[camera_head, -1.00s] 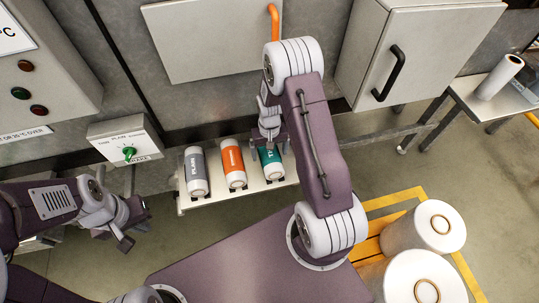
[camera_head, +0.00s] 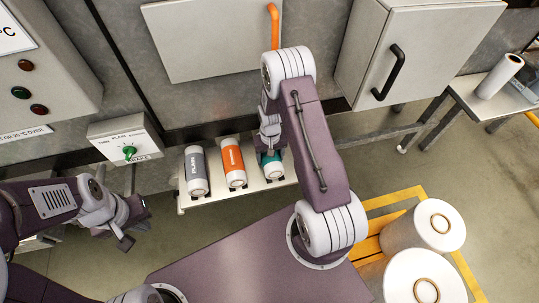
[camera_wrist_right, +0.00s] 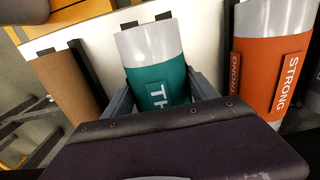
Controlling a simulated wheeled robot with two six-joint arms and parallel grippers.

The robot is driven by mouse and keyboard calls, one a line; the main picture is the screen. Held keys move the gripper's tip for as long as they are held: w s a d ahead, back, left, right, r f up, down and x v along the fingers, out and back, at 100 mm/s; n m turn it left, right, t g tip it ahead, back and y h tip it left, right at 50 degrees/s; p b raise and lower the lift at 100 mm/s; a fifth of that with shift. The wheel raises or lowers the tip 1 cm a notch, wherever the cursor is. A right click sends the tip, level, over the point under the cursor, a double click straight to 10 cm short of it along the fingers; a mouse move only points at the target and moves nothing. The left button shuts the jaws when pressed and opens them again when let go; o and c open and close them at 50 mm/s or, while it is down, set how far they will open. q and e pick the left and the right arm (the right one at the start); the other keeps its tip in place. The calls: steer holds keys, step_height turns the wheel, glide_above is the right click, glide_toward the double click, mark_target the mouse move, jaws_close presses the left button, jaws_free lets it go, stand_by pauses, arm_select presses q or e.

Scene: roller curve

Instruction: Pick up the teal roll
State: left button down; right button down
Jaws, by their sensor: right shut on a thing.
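The teal roll (camera_head: 273,168) with white ends lies at the right of a row of rolls on a low pale shelf (camera_head: 238,194), partly hidden by my right arm. In the right wrist view its teal label (camera_wrist_right: 160,88) shows the letters "TH". My right gripper (camera_head: 270,150) is over the roll, with one finger on each side, shut on it. The roll appears still down in its place. My left gripper (camera_head: 134,222) is empty at the left, away from the rolls, its fingers apart.
An orange roll (camera_head: 233,163) stands close beside the teal one, then a grey roll (camera_head: 196,171) marked "PLAIN". A brown roll (camera_wrist_right: 66,85) is on the other side in the wrist view. A dial box (camera_head: 125,140) is left; large white rolls (camera_head: 424,228) stand lower right.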

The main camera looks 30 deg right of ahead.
steer(key=shift+r, duration=0.1)
step_height(320, 180, up, 4)
steer(key=shift+s+d+r, duration=0.1)
steer(key=shift+r, duration=0.1)
steer(key=s+d+r, duration=0.3)
steer(key=s+r, duration=0.3)
steer(key=s, duration=0.5)
steer(key=shift+d+r, duration=0.15)
steer(key=shift+r, duration=0.1)
